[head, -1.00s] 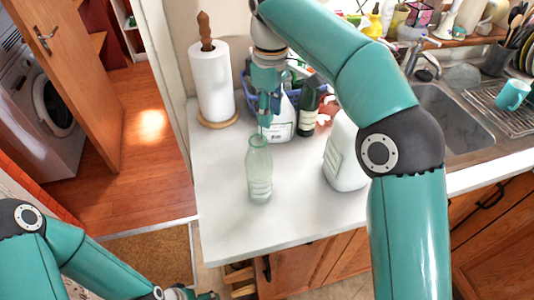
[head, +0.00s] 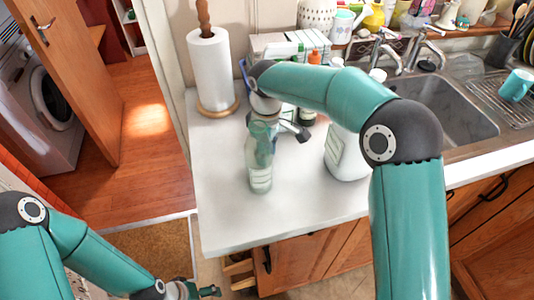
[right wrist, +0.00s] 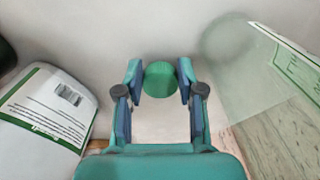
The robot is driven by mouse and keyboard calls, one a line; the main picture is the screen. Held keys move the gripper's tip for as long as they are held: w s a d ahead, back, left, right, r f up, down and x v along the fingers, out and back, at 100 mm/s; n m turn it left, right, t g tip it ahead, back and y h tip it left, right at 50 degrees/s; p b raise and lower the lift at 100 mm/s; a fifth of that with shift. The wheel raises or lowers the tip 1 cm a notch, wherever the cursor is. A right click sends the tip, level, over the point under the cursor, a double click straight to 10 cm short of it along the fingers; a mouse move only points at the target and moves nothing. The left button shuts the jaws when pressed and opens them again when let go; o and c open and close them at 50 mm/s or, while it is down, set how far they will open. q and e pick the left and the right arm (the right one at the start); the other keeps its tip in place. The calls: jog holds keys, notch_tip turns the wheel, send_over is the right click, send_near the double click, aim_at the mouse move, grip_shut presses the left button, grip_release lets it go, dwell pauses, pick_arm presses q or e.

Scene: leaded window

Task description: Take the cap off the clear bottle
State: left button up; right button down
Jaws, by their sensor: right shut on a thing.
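The clear bottle (head: 258,178) stands upright on the counter in the head view, its top overlapped by my right gripper. My right gripper (head: 265,158) points down at the bottle, seemingly just behind it and partly seen through it. In the right wrist view, the right gripper (right wrist: 160,80) is shut on a round green cap (right wrist: 160,79). The clear bottle shows there at the right (right wrist: 262,68), beside the gripper and apart from the cap. Whether the cap touches the counter is unclear. My left gripper (head: 205,291) is low at the bottom edge, its fingers too small to judge.
A white jug (head: 345,155) stands right of the clear bottle. A paper towel roll (head: 212,72) stands behind at the left, with more bottles behind my right arm. The sink (head: 440,108) is at the right. The counter's front (head: 285,215) is clear.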

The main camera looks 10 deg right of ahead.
jog(key=shift+f, duration=0.5)
jog(key=shift+f, duration=0.1)
jog(key=c, duration=1)
grip_release()
